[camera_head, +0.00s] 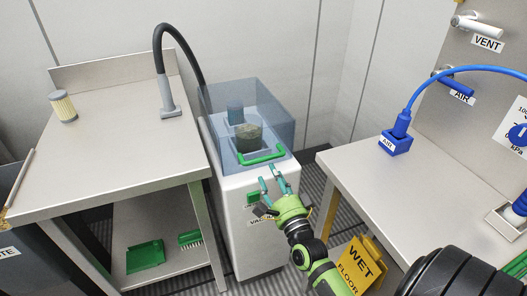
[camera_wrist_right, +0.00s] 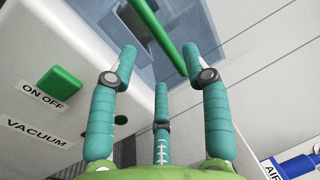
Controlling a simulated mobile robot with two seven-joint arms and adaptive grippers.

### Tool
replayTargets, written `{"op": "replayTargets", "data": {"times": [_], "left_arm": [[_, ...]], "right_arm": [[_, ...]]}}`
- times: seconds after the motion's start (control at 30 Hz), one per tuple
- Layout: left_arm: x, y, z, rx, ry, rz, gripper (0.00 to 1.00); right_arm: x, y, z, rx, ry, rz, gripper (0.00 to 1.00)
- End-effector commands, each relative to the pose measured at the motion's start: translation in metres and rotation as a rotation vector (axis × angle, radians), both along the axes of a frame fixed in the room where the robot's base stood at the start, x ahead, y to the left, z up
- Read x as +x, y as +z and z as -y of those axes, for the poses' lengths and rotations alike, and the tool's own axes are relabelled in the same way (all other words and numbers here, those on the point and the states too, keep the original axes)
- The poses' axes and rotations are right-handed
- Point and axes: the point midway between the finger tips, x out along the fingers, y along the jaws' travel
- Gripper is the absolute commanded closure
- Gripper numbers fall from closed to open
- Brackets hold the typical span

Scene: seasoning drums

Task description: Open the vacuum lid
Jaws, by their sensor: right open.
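The vacuum lid (camera_head: 275,110) is a clear blue box-shaped cover sitting down on the white vacuum machine (camera_head: 270,205). Its green handle (camera_head: 262,156) runs along the front edge. Inside the lid show a blue cylinder (camera_head: 235,112) and a dark block-like object (camera_head: 248,137). My right gripper (camera_head: 272,174) is open and empty, just in front of and below the handle. In the right wrist view, the handle (camera_wrist_right: 158,30) crosses the gap between the teal fingertips (camera_wrist_right: 160,62); I cannot tell whether they touch it. My left gripper is not in view.
A steel table (camera_head: 110,150) stands left, with a pleated filter (camera_head: 64,107) and a black hose (camera_head: 160,55). Another table on the right bears a blue air block (camera_head: 396,144). A yellow wet-floor sign (camera_head: 362,262) stands near my right arm. A green button (camera_wrist_right: 59,88) is on the machine's front.

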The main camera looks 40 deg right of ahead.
Motion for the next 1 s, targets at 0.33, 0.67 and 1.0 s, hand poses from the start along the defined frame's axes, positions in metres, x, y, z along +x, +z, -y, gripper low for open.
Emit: {"op": "replayTargets", "data": {"times": [0.33, 0.67, 1.0], "left_arm": [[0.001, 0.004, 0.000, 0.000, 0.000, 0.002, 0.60], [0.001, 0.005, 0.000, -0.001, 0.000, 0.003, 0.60], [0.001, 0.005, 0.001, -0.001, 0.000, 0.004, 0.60]], "right_arm": [[0.048, 0.011, 0.012, -0.003, 0.000, 0.002, 0.52], [0.064, 0.013, 0.015, -0.003, -0.001, 0.001, 0.52], [0.063, 0.013, 0.015, -0.004, -0.001, 0.002, 1.00]]}}
